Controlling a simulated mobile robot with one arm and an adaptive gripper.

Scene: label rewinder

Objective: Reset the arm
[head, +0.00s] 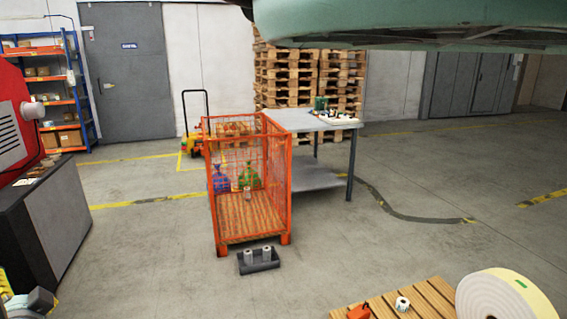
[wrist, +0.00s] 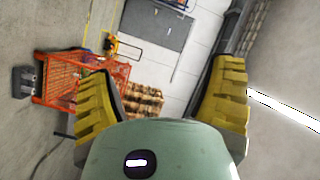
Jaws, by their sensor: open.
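My gripper (wrist: 160,98) shows in the wrist view with its two yellow ridged fingers spread wide apart. Nothing is between the fingers; only the distant floor, pallets and wall show behind them. The wrist view is strongly tilted, with the orange cage far off at its left. In the head view a pale green part of my arm (head: 420,25) crosses the top right, raised high over the scene. The fingers themselves are not clear in the head view.
A wooden pallet (head: 436,296) bears a large label roll (head: 498,300). A dark cabinet (head: 50,220) is at left.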

